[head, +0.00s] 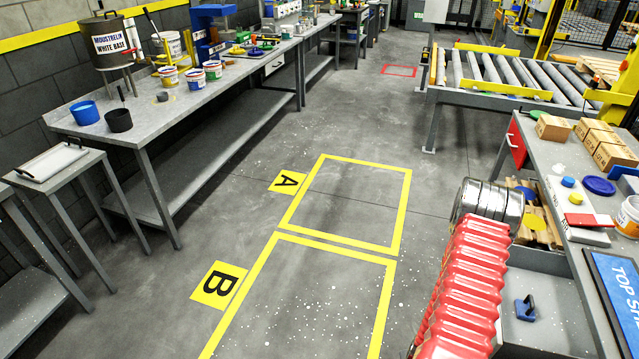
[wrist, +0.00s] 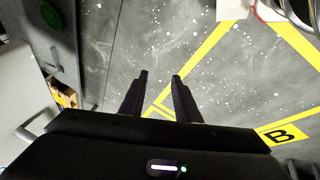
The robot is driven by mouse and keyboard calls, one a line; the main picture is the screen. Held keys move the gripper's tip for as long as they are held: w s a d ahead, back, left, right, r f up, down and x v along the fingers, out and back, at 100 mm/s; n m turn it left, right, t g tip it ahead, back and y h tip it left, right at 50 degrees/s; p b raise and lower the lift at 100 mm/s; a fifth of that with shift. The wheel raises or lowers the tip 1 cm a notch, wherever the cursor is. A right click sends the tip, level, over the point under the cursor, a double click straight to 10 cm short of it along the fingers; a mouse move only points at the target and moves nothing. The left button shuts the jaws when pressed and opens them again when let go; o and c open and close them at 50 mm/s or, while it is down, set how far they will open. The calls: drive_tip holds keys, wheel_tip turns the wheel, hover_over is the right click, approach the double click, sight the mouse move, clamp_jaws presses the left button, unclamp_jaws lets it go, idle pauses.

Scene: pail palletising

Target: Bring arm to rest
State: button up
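My gripper (wrist: 160,75) shows in the wrist view with its two dark fingers apart and nothing between them. It is over the speckled grey floor (wrist: 115,45), which lies well beyond the fingertips. The gripper does not show in the head view. The head view shows the floor zones marked with yellow lines, zone A (head: 345,205) and zone B (head: 310,300), both empty of pails. The B sign (wrist: 283,135) also shows at the lower right of the wrist view.
A long workbench (head: 190,105) with pots and tubs runs along the left. A roller conveyor (head: 510,75) stands at the back right. The middle floor is clear.

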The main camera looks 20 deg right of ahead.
drive_tip(key=w+a+r+g+y, duration=0.15)
drive_tip(key=a+r, duration=0.25)
drive_tip(key=r, duration=0.4)
drive_tip(key=w+a+r+m+y, duration=0.1)
drive_tip(key=w+a+r+y, duration=0.15)
drive_tip(key=a+r, duration=0.4)
drive_tip(key=w+a+r+g+y, duration=0.1)
drive_tip(key=w+a+r, duration=0.15)
drive_tip(key=r, duration=0.65)
drive_tip(key=s+a+r+n+t, duration=0.1)
drive_tip(key=a+r, duration=0.5)
drive_tip(key=r, duration=0.4)
drive_tip(key=s+a+r+n+t, duration=0.1)
drive_tip(key=a+r+n+t, duration=0.1)
drive_tip(key=a+r, duration=0.4)
drive_tip(key=s+a+r+n+t, duration=0.1)
drive_tip(key=a+r, duration=0.5)
drive_tip(key=r, duration=0.9)
drive_tip(key=shift+s+a+n+t, duration=0.4)
drive_tip(key=shift+s+t, duration=0.15)
drive_tip(key=shift+t, duration=0.2)
